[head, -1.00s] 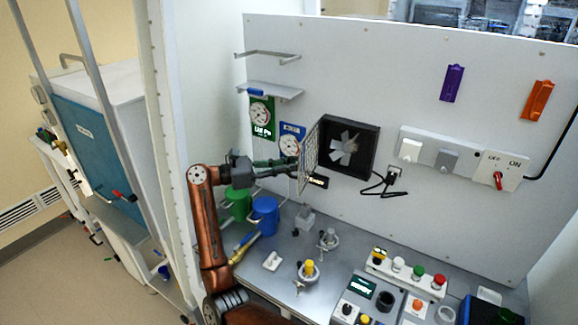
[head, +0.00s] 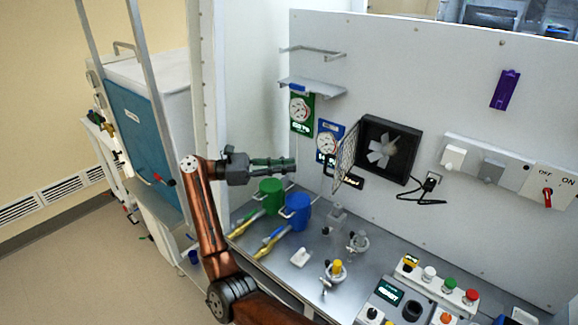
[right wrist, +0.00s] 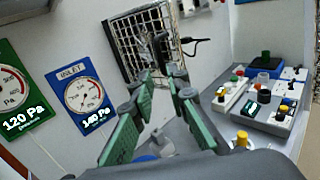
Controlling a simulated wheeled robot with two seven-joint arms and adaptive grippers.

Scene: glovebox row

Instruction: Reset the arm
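My right gripper (head: 284,164) is in the left half of the head view, at the end of my copper-coloured arm. It points right, level, in front of the back panel and above the green and blue cylinders. In the right wrist view its two green fingers (right wrist: 164,75) stand apart with nothing held between them. Beyond the fingertips is the open mesh guard (right wrist: 145,42), which also shows in the head view (head: 345,158) beside the black fan (head: 388,150). The gripper appears clear of the guard. My left gripper is not in view.
A shelf (head: 311,86) juts out above. Button boxes (head: 436,279) stand at the bench's right. A white post (head: 208,100) is at left.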

